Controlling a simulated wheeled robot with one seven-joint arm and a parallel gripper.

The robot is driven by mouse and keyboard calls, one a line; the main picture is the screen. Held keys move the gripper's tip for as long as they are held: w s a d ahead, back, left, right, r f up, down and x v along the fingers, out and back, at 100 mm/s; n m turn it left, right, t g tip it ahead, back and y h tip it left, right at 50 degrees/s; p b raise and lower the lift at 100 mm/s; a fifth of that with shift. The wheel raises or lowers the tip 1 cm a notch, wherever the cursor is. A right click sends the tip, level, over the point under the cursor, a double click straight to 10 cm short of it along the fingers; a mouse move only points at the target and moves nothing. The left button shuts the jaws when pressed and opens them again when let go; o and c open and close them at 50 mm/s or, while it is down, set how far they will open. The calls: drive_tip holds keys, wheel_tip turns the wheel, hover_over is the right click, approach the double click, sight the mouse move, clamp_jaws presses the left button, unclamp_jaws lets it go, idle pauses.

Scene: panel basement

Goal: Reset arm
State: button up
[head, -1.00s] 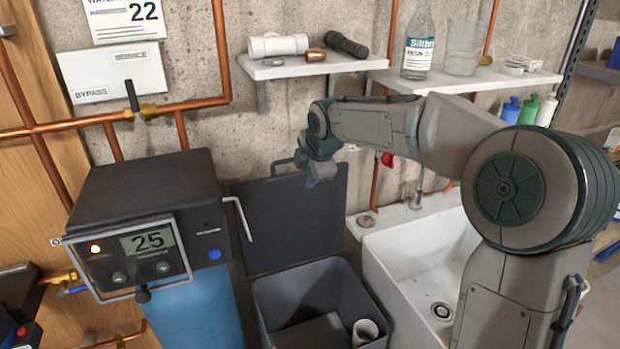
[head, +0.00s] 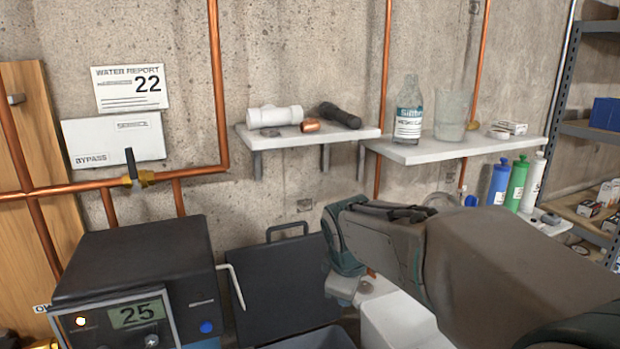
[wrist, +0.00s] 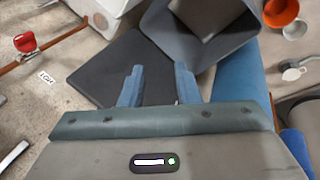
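My gripper (wrist: 158,86) is open, with its two blue-grey fingers apart and nothing visible between them. In the wrist view the fingers reach over a dark flat panel (wrist: 95,75) and towards a grey bin (wrist: 165,32). In the head view my grey arm comes in from the right and bends down in front of the wall. The arm's lower end is near the dark panel (head: 275,275), and the fingers cannot be made out clearly there.
A black control unit (head: 135,250) reading 25 stands at left. Shelves (head: 460,148) above hold a bottle (head: 408,115) and a beaker (head: 452,117). The white sink (head: 400,325) is partly hidden by my arm. A blue tank (wrist: 236,85) is beside the bin.

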drive_tip(key=s+d+f+m, duration=0.2)
drive_tip(key=s+d+m, duration=0.2)
drive_tip(key=s, duration=0.5)
drive_tip(key=s+d+f+m+g, duration=0.1)
drive_tip(key=s+d+m, duration=0.3)
drive_tip(key=s+m, duration=0.5)
drive_tip(key=shift+s+f+y, duration=0.4)
drive_tip(key=shift+s, duration=0.05)
drive_tip(key=shift+a, duration=0.1)
